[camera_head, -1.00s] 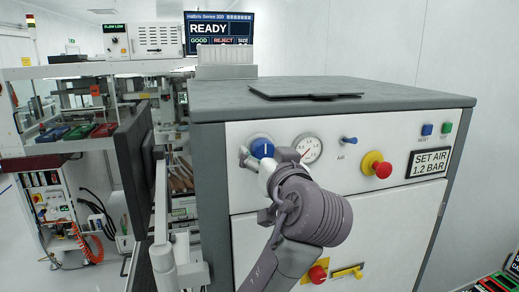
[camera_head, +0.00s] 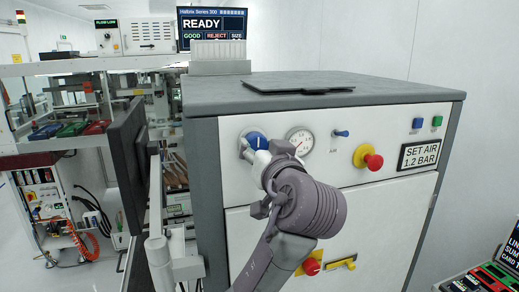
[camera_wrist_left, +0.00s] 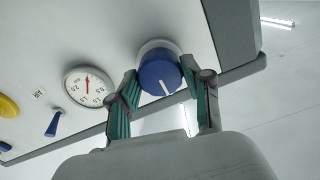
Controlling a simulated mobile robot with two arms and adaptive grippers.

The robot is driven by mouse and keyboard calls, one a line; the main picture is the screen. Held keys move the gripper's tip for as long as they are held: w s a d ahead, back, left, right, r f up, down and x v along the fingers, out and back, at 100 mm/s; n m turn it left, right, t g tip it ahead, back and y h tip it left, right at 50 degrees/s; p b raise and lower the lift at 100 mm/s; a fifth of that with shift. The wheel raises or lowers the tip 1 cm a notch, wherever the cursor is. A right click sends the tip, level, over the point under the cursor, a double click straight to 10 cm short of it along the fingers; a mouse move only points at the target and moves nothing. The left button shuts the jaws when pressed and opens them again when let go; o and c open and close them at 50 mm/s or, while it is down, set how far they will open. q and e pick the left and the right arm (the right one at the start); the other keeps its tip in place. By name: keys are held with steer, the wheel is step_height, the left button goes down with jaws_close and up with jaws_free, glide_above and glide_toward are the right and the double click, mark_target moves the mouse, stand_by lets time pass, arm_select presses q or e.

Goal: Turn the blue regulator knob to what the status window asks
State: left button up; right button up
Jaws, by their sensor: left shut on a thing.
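The blue regulator knob (camera_head: 256,140) is on the white front panel of the machine, left of a round pressure gauge (camera_head: 300,141). My left gripper (camera_head: 254,150) is at the knob, its arm hiding part of the panel below. In the wrist view the green-padded fingers (camera_wrist_left: 165,98) are shut on the sides of the blue knob (camera_wrist_left: 158,76), whose white mark shows. The gauge (camera_wrist_left: 88,87) has a red needle; its exact reading is too small to tell. The status window (camera_head: 419,155) reads "SET AIR 1.2 BAR". My right gripper is not in view.
Right of the gauge are a small blue toggle (camera_head: 341,133) and a red emergency button (camera_head: 373,161) on yellow. Blue (camera_head: 418,122) and green (camera_head: 437,120) buttons sit above the window. A dark monitor (camera_head: 129,165) stands left of my arm. A screen (camera_head: 212,24) reads READY.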

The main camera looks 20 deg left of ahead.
arm_select(q)
steer(key=m, duration=1.6)
steer(key=shift+r, duration=0.1)
steer(key=m, duration=0.8)
steer(key=shift+m, duration=0.3)
steer(key=m, duration=0.3)
steer(key=shift+m, duration=2.1)
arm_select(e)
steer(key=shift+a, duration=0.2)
